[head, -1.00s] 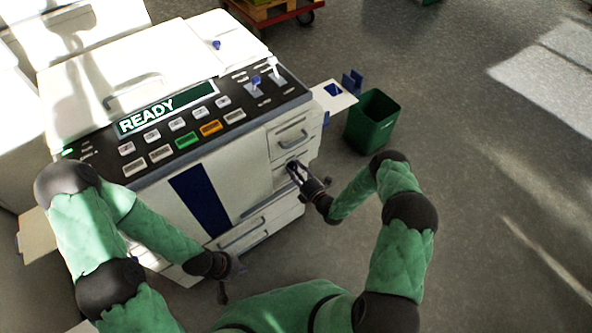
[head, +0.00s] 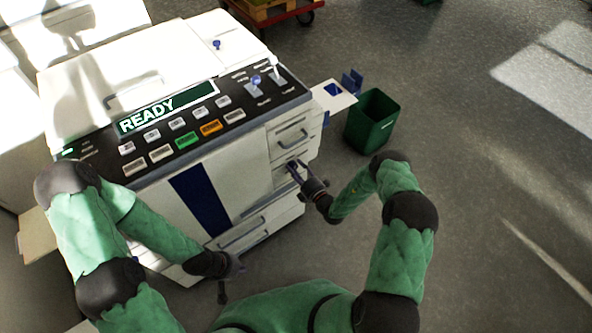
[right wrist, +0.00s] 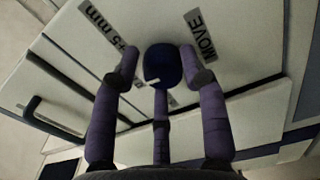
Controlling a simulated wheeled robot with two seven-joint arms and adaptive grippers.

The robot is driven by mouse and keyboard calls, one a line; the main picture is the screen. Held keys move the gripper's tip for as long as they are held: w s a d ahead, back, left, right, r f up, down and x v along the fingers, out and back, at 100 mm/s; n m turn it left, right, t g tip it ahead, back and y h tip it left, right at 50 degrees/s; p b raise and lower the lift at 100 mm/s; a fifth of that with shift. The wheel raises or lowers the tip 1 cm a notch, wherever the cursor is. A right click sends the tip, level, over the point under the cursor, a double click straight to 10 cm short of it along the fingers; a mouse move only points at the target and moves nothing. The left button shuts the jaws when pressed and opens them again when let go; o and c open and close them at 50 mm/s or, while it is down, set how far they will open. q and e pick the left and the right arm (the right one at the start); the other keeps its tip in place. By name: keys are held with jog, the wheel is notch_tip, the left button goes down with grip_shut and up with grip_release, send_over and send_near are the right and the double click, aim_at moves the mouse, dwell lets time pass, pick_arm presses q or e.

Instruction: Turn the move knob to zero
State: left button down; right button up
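The move knob (right wrist: 163,65) is round and dark blue with a white mark at its lower left edge in the right wrist view. The MOVE label (right wrist: 201,34) is beside it, upper right. A "+5 mm" label (right wrist: 100,22) is at upper left. My right gripper (right wrist: 160,66) has its fingers spread around the knob; a small gap shows at the left finger, and contact at the others is unclear. In the head view, my right gripper (head: 298,175) is at the machine's front right, hiding the knob. My left gripper (head: 232,277) hangs low, its fingers unclear.
The white machine (head: 220,190) has a READY display (head: 165,108) and a button panel on top. Drawer handles (head: 290,140) are near my right gripper. A green bin (head: 372,122) stands to the right. The floor at right is clear.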

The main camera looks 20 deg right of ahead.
jog(key=shift+o, duration=1.1)
jog(key=shift+w+d+r, duration=0.1)
jog(key=shift+w+d, duration=0.15)
jog(key=shift+d, duration=0.1)
pick_arm(q)
jog(key=shift+w+d, duration=0.1)
pick_arm(e)
jog(key=shift+s+a, duration=0.2)
jog(key=shift+s, duration=0.05)
jog(key=v, duration=1.1)
jog(key=shift+s+d, duration=0.2)
jog(key=shift+s, duration=0.15)
jog(key=shift+o, duration=0.2)
